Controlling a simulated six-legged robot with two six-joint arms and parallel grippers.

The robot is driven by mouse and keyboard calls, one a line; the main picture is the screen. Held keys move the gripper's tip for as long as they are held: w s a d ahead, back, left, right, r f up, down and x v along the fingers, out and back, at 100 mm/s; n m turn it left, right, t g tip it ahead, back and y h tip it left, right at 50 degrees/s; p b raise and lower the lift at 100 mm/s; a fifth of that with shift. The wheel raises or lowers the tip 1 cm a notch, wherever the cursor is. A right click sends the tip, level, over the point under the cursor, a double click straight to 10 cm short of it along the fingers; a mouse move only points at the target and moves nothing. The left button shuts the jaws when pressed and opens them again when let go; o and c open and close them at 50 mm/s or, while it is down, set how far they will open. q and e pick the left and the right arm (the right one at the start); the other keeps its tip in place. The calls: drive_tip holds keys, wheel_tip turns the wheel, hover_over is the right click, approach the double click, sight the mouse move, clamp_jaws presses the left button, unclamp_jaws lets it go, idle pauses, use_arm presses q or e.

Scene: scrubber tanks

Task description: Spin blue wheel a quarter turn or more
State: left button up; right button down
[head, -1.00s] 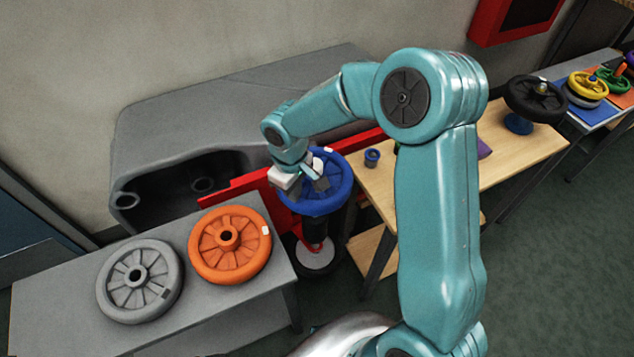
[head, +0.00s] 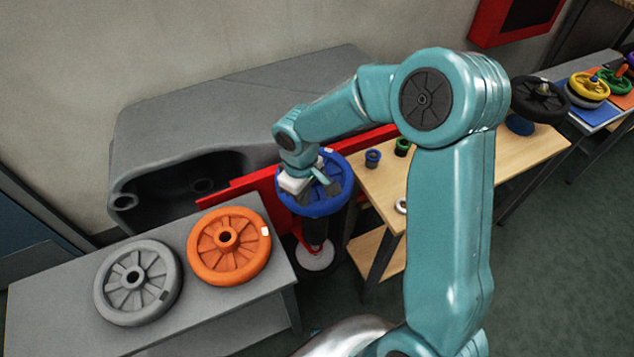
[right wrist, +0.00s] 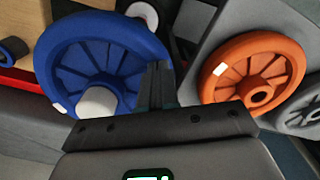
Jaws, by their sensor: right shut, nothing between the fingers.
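The blue wheel (head: 345,197) stands on a dark post between two tables, its spoked face tilted upward, with a small white mark on its rim. In the right wrist view the blue wheel (right wrist: 72,28) fills the left side, with a pale hub and the white mark at lower left. My right gripper (head: 328,188) is over the wheel's face, its fingers shut with nothing between them. In the right wrist view the fingertips (right wrist: 160,70) overlap the right part of the wheel near the rim; whether they touch it I cannot tell. My left gripper is not in view.
An orange wheel (head: 204,262) and a grey wheel (head: 110,304) lie on the grey table at left. A red bar (head: 255,182) runs behind the blue wheel. A wooden table (head: 376,199) at right holds small rings. A grey housing (head: 160,120) stands against the wall.

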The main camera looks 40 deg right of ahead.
sight(331, 201)
drive_tip(key=shift+s+d, duration=0.65)
drive_tip(key=shift+s, duration=0.15)
drive_tip(key=shift+d+f, duration=0.1)
drive_tip(key=shift+s+d+b, duration=0.3)
drive_tip(key=shift+s+d, duration=0.4)
drive_tip(key=shift+d, duration=0.15)
drive_tip(key=shift+s+d, duration=0.2)
drive_tip(key=shift+d, duration=0.35)
drive_tip(key=shift+s+d, duration=0.15)
drive_tip(key=shift+d, duration=0.35)
